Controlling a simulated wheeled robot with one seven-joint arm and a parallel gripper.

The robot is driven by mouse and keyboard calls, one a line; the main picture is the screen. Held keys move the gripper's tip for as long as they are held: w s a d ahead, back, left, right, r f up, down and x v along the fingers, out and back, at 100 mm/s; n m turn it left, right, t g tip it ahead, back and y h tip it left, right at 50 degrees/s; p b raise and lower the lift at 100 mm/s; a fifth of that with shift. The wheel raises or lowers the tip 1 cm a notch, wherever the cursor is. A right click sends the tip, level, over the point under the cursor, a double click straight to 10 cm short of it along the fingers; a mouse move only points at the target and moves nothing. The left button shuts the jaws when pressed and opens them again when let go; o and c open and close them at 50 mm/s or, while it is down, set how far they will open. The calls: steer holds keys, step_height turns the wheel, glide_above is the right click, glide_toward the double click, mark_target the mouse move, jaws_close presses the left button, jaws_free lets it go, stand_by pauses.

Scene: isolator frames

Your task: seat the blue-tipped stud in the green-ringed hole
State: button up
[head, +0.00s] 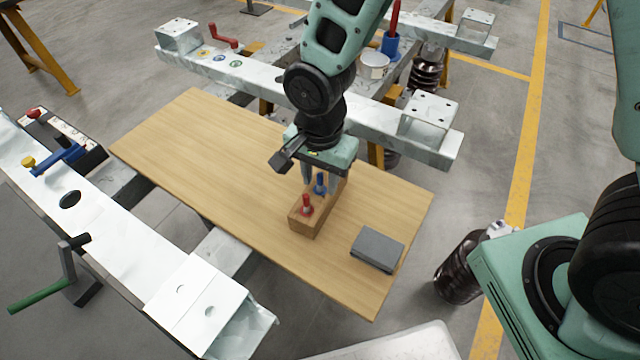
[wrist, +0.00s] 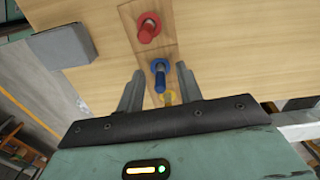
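The blue-tipped stud (head: 320,183) stands upright in a wooden block (head: 308,222) on the wooden board. It also shows in the wrist view (wrist: 160,72). My gripper (head: 321,178) is over the block, pointing down. In the wrist view my gripper's fingers (wrist: 159,70) are open, one on each side of the blue-tipped stud, with a gap on both sides. Small coloured rings sit on the far pale beam; the right-hand one looks like the green-ringed hole (head: 236,64), but it is too small to see well.
A red stud (head: 306,205) stands in the same block, near the blue one. A grey box (head: 377,248) lies on the board (head: 180,140). A red crank (head: 224,40) rises near the rings. The board's left half is clear.

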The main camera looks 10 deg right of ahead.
steer(key=shift+c, duration=0.4)
jaws_close()
